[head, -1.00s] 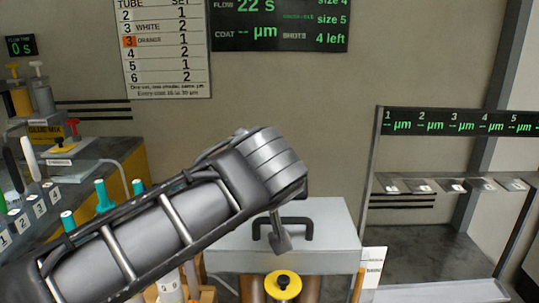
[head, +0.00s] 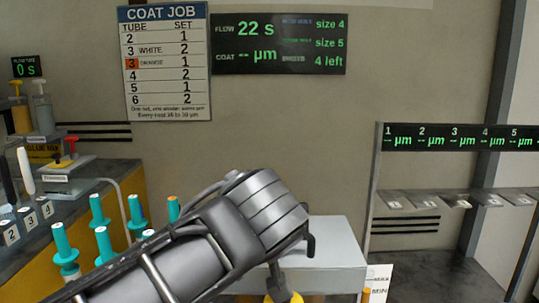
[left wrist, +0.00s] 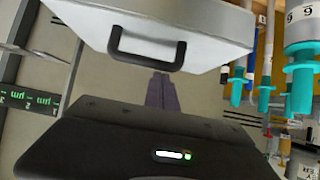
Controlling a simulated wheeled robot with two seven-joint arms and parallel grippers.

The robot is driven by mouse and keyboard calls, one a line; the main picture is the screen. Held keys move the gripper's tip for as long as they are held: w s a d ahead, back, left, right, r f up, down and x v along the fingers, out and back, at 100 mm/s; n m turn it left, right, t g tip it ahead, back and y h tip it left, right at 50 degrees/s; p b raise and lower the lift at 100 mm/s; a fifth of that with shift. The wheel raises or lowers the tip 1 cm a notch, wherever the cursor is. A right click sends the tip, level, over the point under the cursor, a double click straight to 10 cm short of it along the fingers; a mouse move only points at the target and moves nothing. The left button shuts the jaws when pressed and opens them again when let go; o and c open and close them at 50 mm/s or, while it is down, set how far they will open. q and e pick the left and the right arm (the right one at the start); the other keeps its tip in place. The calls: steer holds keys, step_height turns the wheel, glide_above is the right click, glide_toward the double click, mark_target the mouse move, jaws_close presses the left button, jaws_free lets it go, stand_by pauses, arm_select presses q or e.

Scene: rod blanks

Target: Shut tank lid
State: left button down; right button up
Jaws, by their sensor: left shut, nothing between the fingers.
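The tank lid (head: 340,255) is a light grey, box-like cover with a black handle (head: 311,243), low in the middle of the head view. My left arm hides its left part and most of the handle. In the left wrist view the lid (left wrist: 220,30) fills the top, with its black handle (left wrist: 147,62) hanging toward my fingers. My left gripper (left wrist: 160,78) is shut and empty, its tips close to the handle; I cannot tell whether they touch. In the head view the left gripper (head: 276,280) is partly hidden by its wrist. Whether the lid is fully down is unclear. My right gripper is not in view.
A yellow piece (head: 294,298) shows at the bottom, in front of the lid. Teal-topped pegs (head: 100,240) stand to the left. A rack with a display (head: 455,138) is at right. A thinners stand (head: 70,170) is at far left.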

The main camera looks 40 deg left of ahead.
arm_select(q)
steer(key=shift+s+d+f+g+h, duration=0.15)
steer(key=shift+d+f, duration=0.05)
steer(key=shift+f, duration=0.45)
steer(key=shift+s+d+f+g+h, duration=0.1)
steer(key=shift+d+f+g+h, duration=0.05)
steer(key=shift+f, duration=0.45)
step_height(320, 180, up, 6)
steer(key=p, duration=0.3)
steer(key=s+d+f+p, duration=0.1)
steer(key=s+d, duration=0.4)
steer(key=s, duration=0.1)
steer(key=shift+s, duration=0.4)
steer(key=shift+a, duration=0.1)
